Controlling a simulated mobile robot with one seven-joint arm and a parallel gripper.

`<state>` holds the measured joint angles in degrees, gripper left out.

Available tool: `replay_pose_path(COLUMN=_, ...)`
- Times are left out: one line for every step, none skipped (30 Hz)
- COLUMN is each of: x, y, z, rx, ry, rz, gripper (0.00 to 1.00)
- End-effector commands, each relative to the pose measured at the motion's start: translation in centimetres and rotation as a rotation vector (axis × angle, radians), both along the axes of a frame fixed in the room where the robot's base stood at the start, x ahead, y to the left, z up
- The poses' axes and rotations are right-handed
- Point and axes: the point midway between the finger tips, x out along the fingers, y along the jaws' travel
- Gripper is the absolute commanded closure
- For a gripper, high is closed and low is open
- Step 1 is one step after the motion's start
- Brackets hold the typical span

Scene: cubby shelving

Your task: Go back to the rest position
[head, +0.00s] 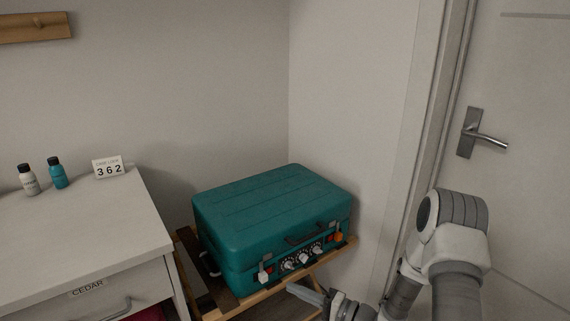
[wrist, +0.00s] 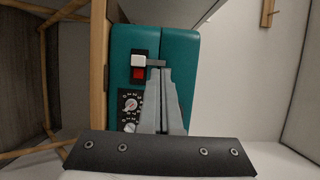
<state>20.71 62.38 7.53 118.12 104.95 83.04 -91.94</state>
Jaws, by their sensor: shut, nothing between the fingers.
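My gripper (head: 292,288) is in front of the teal case, low in the head view, with its fingers pointing left. In the wrist view my gripper (wrist: 157,72) has its two grey fingers together with nothing between them. The fingers overlap the front of the teal case (wrist: 183,50) there and hide part of it. I cannot tell whether they touch it. The case (head: 270,205) is closed and lies flat on a wooden folding stand (head: 240,306).
A white dresser (head: 70,230) stands left, its drawer labelled CEDAR. On it are a white bottle (head: 28,179), a teal bottle (head: 57,172) and a card (head: 108,167) reading 362. A door with a lever handle (head: 484,138) is at right, behind my arm. Walls close the corner behind the case.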

Motion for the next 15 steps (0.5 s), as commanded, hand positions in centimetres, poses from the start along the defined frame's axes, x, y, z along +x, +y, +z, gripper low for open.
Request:
replay_pose_path(x=-0.4, y=0.7, z=1.9, rx=-0.015, ry=-0.005, rz=0.057, gripper=1.0)
replay_pose_path(x=-0.8, y=1.1, z=2.9, rx=-0.023, ry=-0.002, rz=0.094, gripper=1.0)
replay_pose_path(x=-1.5, y=1.7, z=4.1, rx=-0.037, ry=0.004, rz=0.145, gripper=1.0)
replay_pose_path(x=-2.0, y=2.1, z=5.0, rx=-0.051, ry=0.01, rz=0.18, gripper=1.0)
replay_pose_path(x=-2.5, y=2.4, z=5.8, rx=-0.064, ry=0.016, rz=0.215, gripper=1.0)
replay_pose_path(x=-3.3, y=2.8, z=6.8, rx=-0.085, ry=0.024, rz=0.258, gripper=1.0)
replay_pose_path(x=-3.9, y=3.1, z=7.6, rx=-0.103, ry=0.031, rz=0.29, gripper=1.0)
replay_pose_path(x=-4.5, y=3.3, z=8.3, rx=-0.121, ry=0.038, rz=0.321, gripper=1.0)
replay_pose_path(x=-5.3, y=3.6, z=9.2, rx=-0.149, ry=0.047, rz=0.362, gripper=1.0)
replay_pose_path(x=-5.9, y=3.8, z=9.8, rx=-0.171, ry=0.054, rz=0.39, gripper=1.0)
replay_pose_path(x=-6.6, y=3.9, z=10.4, rx=-0.193, ry=0.062, rz=0.417, gripper=1.0)
replay_pose_path(x=-7.4, y=4.1, z=11.2, rx=-0.226, ry=0.072, rz=0.451, gripper=1.0)
replay_pose_path(x=-8.1, y=4.2, z=11.7, rx=-0.252, ry=0.079, rz=0.475, gripper=1.0)
replay_pose_path(x=-8.7, y=4.3, z=12.3, rx=-0.278, ry=0.087, rz=0.498, gripper=1.0)
replay_pose_path(x=-9.6, y=4.3, z=12.9, rx=-0.316, ry=0.097, rz=0.525, gripper=1.0)
